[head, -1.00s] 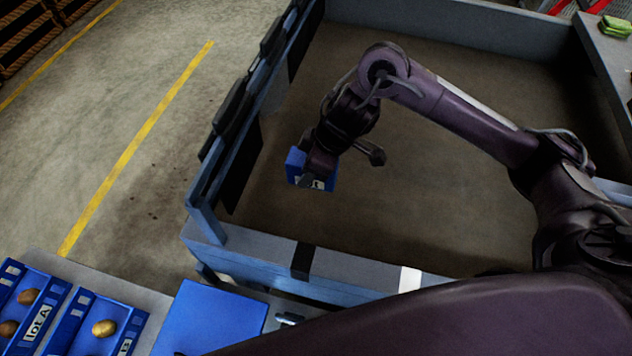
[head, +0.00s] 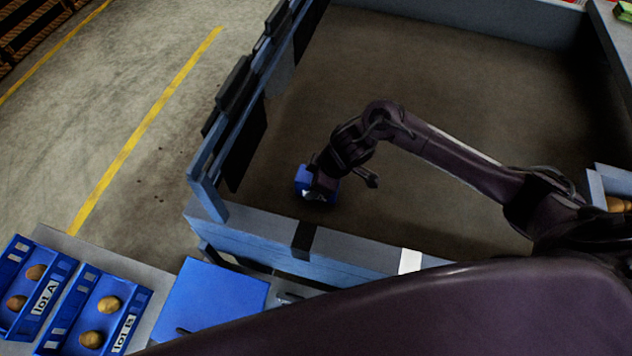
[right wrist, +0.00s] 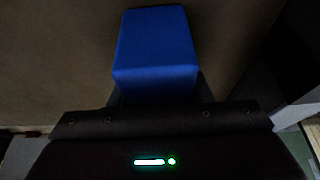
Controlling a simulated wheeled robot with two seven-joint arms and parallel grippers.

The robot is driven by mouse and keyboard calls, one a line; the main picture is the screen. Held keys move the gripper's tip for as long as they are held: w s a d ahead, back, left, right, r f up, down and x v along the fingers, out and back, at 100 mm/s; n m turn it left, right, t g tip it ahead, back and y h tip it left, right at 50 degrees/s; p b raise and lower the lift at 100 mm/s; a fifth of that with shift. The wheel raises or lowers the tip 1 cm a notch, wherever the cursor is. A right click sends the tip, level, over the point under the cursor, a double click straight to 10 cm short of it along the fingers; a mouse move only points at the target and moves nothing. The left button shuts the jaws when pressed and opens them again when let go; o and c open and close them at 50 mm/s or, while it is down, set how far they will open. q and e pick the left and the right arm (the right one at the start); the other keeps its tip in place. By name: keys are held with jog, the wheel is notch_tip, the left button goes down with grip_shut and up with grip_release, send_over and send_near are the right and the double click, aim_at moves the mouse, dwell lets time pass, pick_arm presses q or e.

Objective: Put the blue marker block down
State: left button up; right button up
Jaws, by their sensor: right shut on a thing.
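The blue marker block (head: 303,180) is in the head view, inside the walled brown bed, close to the near left corner. It has a white label, partly hidden. My right gripper (head: 323,183) is shut on it, with the arm reaching in from the right. In the right wrist view the blue block (right wrist: 155,45) juts out beyond the dark gripper (right wrist: 155,98) over the brown surface. Whether the block touches the brown floor I cannot tell. My left gripper is not in view.
The bed's near wall (head: 350,255) carries a black and a white stripe. Blue posts and dark flaps (head: 245,125) line its left side. Blue trays marked lot A (head: 40,300) and lot B (head: 120,330) hold potatoes, beside a flat blue panel (head: 210,305). The bed's middle is clear.

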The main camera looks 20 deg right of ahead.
jog(key=o, duration=1)
jog(key=shift+s+d+r, duration=0.1)
jog(key=shift+r, duration=0.05)
jog(key=shift+o, duration=1.2)
jog(key=shift+r, duration=0.1)
jog(key=v, duration=1.2)
